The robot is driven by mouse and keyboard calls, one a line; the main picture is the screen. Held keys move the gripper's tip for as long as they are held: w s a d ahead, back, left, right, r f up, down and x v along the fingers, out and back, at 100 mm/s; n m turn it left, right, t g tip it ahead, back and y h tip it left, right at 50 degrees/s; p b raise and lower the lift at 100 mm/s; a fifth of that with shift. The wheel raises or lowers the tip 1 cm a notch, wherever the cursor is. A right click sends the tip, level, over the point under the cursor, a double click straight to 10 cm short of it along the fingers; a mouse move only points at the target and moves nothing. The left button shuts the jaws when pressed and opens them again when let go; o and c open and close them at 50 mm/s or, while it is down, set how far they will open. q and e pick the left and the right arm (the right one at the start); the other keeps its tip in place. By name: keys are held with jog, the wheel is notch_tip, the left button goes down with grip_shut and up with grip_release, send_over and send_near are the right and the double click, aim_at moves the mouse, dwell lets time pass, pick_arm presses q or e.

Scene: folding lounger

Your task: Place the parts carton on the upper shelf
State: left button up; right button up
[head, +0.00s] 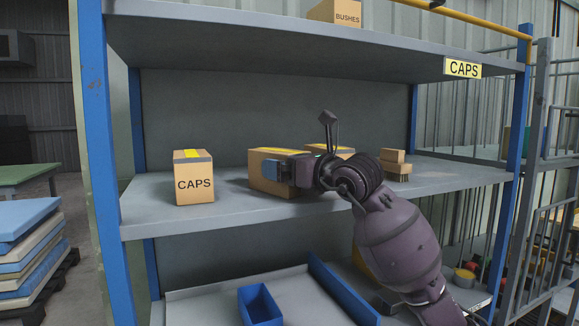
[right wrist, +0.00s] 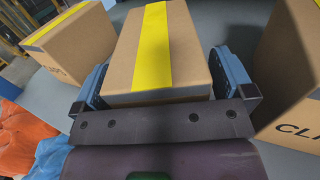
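A carton marked CAPS (head: 194,184) stands upright at the left of the middle shelf. My right gripper (head: 285,172) is over the same shelf at a second carton (head: 262,178), right of the CAPS carton; its label is hidden from the head. In the right wrist view this carton (right wrist: 155,45), with yellow tape, lies between the two blue fingers. The fingers are close to its sides; I cannot tell whether they touch. The upper shelf (head: 300,35) has a yellow CAPS label (head: 462,68) on its front edge. My left gripper is not in view.
A BUSHES carton (head: 340,12) stands on the upper shelf. Another taped carton (head: 330,149) and small boxes (head: 394,158) are further right on the middle shelf. A blue bin (head: 260,305) is below. Blue posts (head: 97,160) bound the rack.

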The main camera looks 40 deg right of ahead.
jog(key=shift+r, duration=0.15)
jog(key=shift+s+d, duration=0.1)
jog(key=shift+s, duration=0.25)
jog(key=s+d+b, duration=0.1)
jog(key=s+b, duration=0.1)
jog(key=s, duration=0.9)
jog(key=shift+d, duration=0.35)
jog(key=shift+s, duration=0.1)
